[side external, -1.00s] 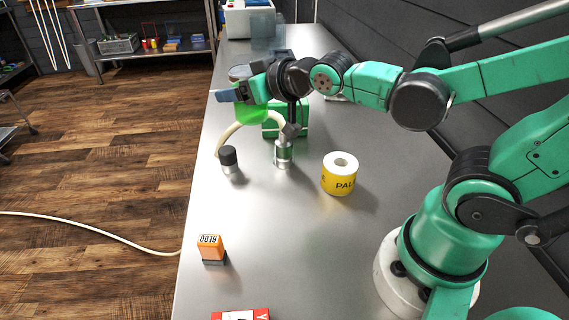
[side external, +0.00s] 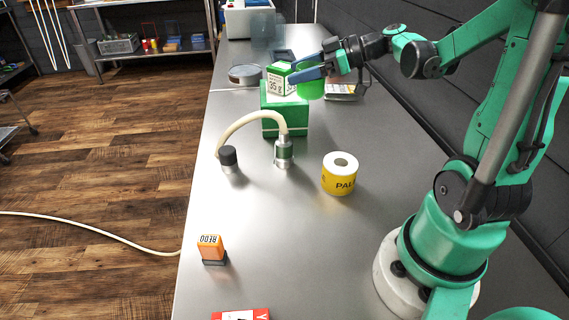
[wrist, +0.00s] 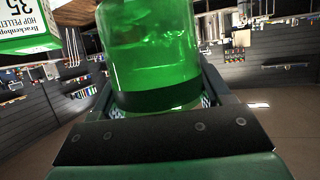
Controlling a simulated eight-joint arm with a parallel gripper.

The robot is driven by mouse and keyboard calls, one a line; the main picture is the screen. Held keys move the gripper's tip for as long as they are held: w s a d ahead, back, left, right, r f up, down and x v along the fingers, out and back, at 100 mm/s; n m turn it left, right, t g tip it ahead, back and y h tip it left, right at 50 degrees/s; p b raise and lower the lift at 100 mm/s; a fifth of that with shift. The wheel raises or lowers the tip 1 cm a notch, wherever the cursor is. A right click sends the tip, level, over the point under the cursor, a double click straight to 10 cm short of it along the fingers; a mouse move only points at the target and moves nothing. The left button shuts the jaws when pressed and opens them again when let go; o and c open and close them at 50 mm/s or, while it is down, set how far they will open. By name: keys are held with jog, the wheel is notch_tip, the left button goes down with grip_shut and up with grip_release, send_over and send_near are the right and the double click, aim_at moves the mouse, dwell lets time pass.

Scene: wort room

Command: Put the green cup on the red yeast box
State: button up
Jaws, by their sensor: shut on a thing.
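My gripper (side external: 308,72) is shut on the translucent green cup (side external: 311,90) and holds it up beside the stacked green boxes, on their right. In the wrist view the green cup (wrist: 155,48) fills the middle, between the fingers, with a dark band across its lower part. The red yeast box (side external: 240,315) is at the bottom edge of the side view, mostly cut off. It lies far toward the near end of the bench, well away from my gripper.
A hop pellet box (side external: 287,78) sits on a larger green box (side external: 284,112), close to the cup. A cream hose (side external: 250,118) arches nearby. A yellow roll (side external: 340,175) and an orange REDO box (side external: 211,247) stand nearer. The bench (side external: 290,250) between them is clear.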

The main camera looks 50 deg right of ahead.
jog(key=s+d+r+n+g+y, duration=0.2)
jog(key=s+d+r+n+y, duration=0.1)
jog(key=d+r, duration=0.1)
notch_tip(320, 180, down, 20)
jog(key=shift+w, duration=0.1)
dwell(0.4)
jog(key=o, duration=1.4)
jog(key=shift+f, duration=0.1)
jog(key=shift+c, duration=0.2)
